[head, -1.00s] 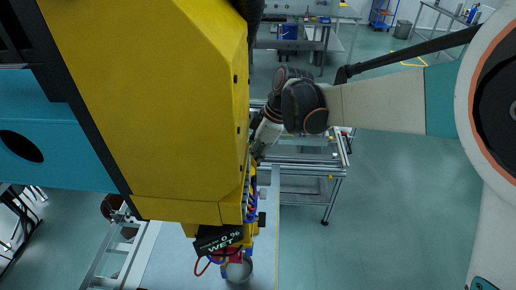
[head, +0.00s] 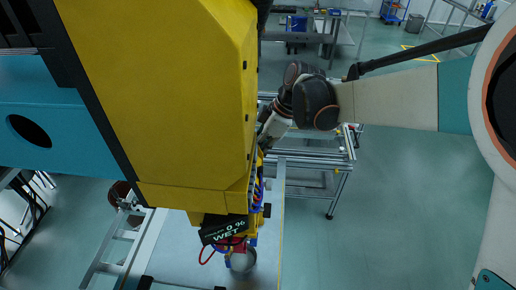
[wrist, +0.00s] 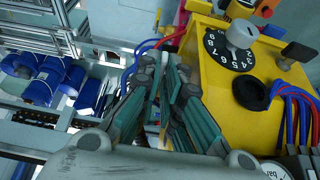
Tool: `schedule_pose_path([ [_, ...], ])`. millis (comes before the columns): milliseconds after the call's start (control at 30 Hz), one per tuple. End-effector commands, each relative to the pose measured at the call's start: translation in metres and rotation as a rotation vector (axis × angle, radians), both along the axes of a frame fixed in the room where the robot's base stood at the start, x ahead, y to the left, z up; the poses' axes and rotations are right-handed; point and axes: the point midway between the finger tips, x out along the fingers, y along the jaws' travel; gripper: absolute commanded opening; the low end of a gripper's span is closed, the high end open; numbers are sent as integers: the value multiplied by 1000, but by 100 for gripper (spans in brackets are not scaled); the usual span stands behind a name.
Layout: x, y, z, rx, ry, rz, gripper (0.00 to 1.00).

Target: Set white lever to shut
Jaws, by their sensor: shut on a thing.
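In the wrist view my gripper (wrist: 168,88) has its teal-padded fingers nearly together, beside the left side of the yellow panel (wrist: 215,80). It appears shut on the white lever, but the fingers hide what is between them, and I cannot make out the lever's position. In the head view the gripper is hardly visible behind the edge of the large yellow housing (head: 165,95).
A black numbered dial (wrist: 230,48) with a grey knob and a black round knob (wrist: 250,93) are on the panel. Red and blue hoses (wrist: 295,105) run close by. Blue spools (wrist: 45,80) are on the left. A metal cart (head: 315,160) stands behind my arm.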

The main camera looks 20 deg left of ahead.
Motion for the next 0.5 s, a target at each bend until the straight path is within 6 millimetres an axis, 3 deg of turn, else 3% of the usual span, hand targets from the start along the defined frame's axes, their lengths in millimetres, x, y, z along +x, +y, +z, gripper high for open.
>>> schedule_pose_path([
  [500, 4, -6, -29, 371, 116, -6, 0],
])
